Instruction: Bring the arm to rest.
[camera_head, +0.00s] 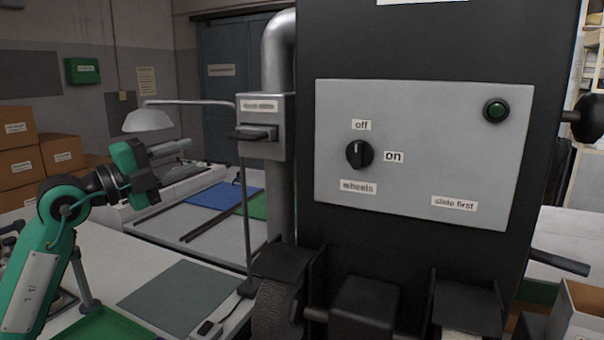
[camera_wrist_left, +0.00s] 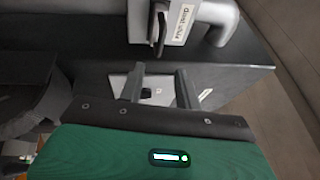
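My left gripper (camera_head: 189,146) is at the end of the green arm that comes in from the left. It is held in the air, left of the grey slide box (camera_head: 280,112), with its fingers pointing right. In the left wrist view the two fingers (camera_wrist_left: 158,72) stand apart with nothing between them. The slide box and its dark handle also show there (camera_wrist_left: 160,28), beyond the fingertips. My right gripper is in neither view.
A black machine (camera_head: 420,45) fills the right. Its grey panel (camera_head: 420,110) has a "wheels" knob (camera_head: 359,154), its mark upward by "off", and a green button (camera_head: 495,110). A lamp (camera_head: 148,121) and a grey mat (camera_head: 180,298) are near my arm. Boxes (camera_head: 62,152) stand far left.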

